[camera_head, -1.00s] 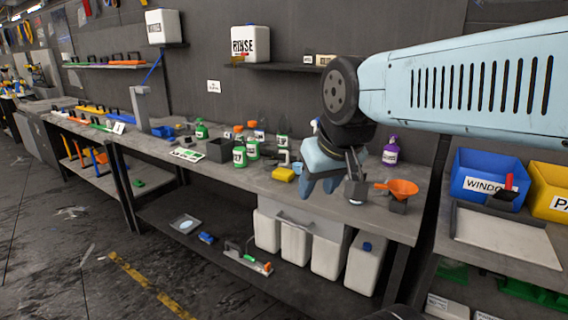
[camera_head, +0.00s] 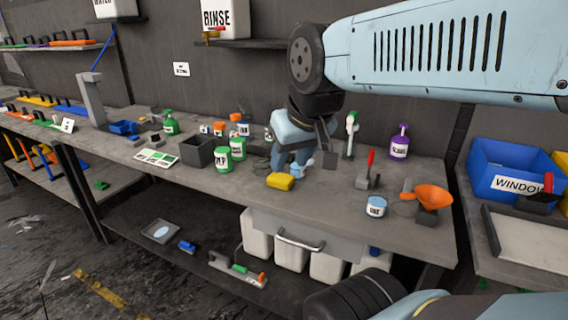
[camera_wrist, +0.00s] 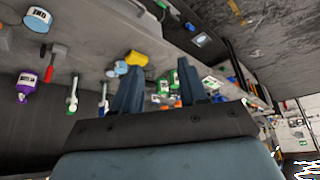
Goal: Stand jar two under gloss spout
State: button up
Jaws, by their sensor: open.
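My gripper (camera_head: 287,160) is open and empty over the bench, fingers pointing down just behind a yellow block (camera_head: 281,181); its two fingers also show in the wrist view (camera_wrist: 160,80). A light blue cup (camera_head: 303,165) is beside the fingers, partly hidden. Green bottles (camera_head: 222,158) stand to the left. A purple bottle (camera_head: 399,143) and a white-and-green spray bottle (camera_head: 351,135) stand at the back.
A red-handled tool (camera_head: 369,172) stands between the gripper and the funnel. A dark open box (camera_head: 197,152) is at the left. A shelf with a RINSE container (camera_head: 225,18) is above. A blue bin (camera_head: 505,172) is at the right.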

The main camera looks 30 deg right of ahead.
jog(key=shift+o, duration=0.2)
jog(key=shift+a, duration=0.1)
jog(key=shift+o, duration=0.9)
jog(key=shift+w, duration=0.1)
jog(key=shift+o, duration=0.7)
jog(key=shift+w+d+f, duration=0.15)
jog(key=shift+d+f, duration=0.05)
jog(key=shift+d, duration=0.05)
jog(key=shift+o, duration=1.2)
jog(key=w+d+f+n+g+h, duration=0.2)
jog(key=w+d+f+n+h, duration=0.2)
jog(key=w+d+n, duration=0.1)
jog(key=shift+w+d+g, duration=0.4)
jog(key=shift+w+d, duration=0.2)
jog(key=shift+w, duration=0.15)
jog(key=n+t+h, duration=0.3)
jog(key=n+h, duration=0.4)
jog(key=n, duration=1.1)
send_near(293, 160)
jog(key=x, duration=0.7)
jog(key=shift+w+d+f, duration=0.15)
jog(key=shift+d+f, duration=0.05)
jog(key=shift+s+x, duration=0.1)
jog(key=shift+x, duration=1.3)
jog(key=shift+s+x, duration=0.15)
jog(key=shift+x, duration=1.25)
